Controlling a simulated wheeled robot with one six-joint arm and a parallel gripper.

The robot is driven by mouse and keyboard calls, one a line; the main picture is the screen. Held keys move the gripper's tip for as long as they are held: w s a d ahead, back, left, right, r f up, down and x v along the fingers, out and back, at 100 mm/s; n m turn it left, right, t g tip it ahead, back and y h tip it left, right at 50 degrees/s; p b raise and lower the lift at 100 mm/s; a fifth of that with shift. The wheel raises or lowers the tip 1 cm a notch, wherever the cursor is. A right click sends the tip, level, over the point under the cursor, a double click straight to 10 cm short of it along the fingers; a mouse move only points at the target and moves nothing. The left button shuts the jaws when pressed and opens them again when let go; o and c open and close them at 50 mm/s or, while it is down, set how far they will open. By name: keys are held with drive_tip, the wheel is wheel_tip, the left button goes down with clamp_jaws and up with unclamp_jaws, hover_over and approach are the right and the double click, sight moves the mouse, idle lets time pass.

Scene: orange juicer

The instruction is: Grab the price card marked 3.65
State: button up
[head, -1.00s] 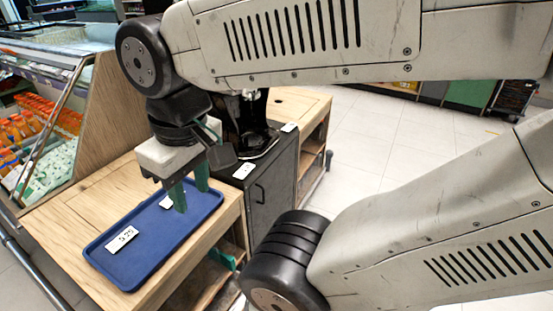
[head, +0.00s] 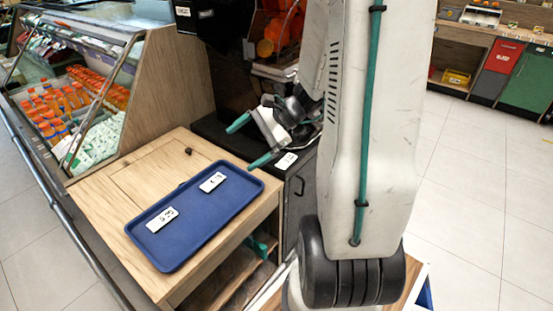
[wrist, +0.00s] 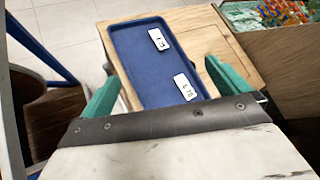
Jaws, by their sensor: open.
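A blue tray (head: 192,228) lies on the wooden counter with two white price cards on it. The near card (head: 162,220) and the far card (head: 212,182) have print too small to read surely. Both cards also show on the tray in the wrist view, one at the upper part (wrist: 159,39) and one lower (wrist: 185,87). A third white card (head: 286,160) lies on the dark cabinet, its print unclear. I cannot tell which card reads 3.65. My gripper (head: 250,142) is open and empty, its green fingers above the far end of the tray and the cabinet edge.
The orange juicer (head: 268,42) stands behind my gripper. A glass-fronted chiller with orange bottles (head: 68,100) is at the left. A small dark knob (head: 188,151) is on the wooden counter (head: 105,190). Tiled floor (head: 470,210) is clear at the right.

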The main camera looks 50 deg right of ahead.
drive_tip(key=s+d+f+m+t+h, duration=0.1)
drive_tip(key=d+f+m+t+h, duration=0.35)
drive_tip(key=d+f+m, duration=0.75)
drive_tip(key=m+t+h, duration=0.3)
drive_tip(key=m+h, duration=0.1)
approach(289, 162)
drive_tip(key=x, duration=0.8)
drive_tip(key=shift+w+d, duration=0.1)
drive_tip(key=shift+w, duration=0.1)
drive_tip(key=c, duration=0.9)
